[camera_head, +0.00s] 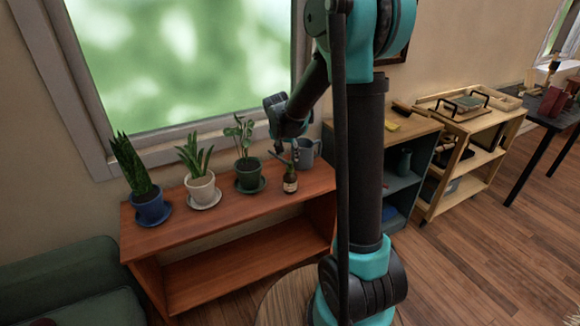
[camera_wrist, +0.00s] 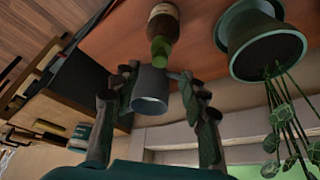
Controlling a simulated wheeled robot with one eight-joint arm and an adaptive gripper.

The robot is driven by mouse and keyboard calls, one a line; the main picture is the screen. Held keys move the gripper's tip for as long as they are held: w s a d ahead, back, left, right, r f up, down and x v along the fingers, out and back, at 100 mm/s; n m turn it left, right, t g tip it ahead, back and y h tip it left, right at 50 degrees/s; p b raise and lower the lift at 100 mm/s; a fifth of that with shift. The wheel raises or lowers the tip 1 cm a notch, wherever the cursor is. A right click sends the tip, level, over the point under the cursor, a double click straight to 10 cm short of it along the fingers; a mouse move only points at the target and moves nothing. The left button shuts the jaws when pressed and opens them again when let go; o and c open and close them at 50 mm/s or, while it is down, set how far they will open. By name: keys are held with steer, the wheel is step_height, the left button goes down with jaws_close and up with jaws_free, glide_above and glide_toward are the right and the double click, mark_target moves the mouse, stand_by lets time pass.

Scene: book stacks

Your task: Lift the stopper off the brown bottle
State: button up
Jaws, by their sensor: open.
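The brown bottle (camera_head: 290,184) with a pale label stands upright near the front edge of the reddish wooden shelf. In the wrist view the bottle (camera_wrist: 164,24) is at the top, upside down in the picture. A green piece (camera_wrist: 160,51) at its mouth end looks like the stopper; where it meets the neck is not clear. My gripper (camera_head: 287,150) is just above the bottle in the head view. In the wrist view my gripper (camera_wrist: 159,76) has its fingers spread and nothing held between them. The green piece lies just beyond the fingertips.
A grey-blue mug (camera_head: 306,152) stands behind the bottle; it shows between my fingers in the wrist view (camera_wrist: 150,92). A plant in a green pot (camera_head: 249,176) is close left of the bottle. White (camera_head: 201,190) and blue (camera_head: 151,209) pots stand further left.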

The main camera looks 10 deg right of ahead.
mark_target(290, 162)
steer(key=shift+x, duration=2.35)
steer(key=shift+s+f, duration=0.1)
steer(key=shift+s, duration=0.15)
steer(key=c, duration=0.9)
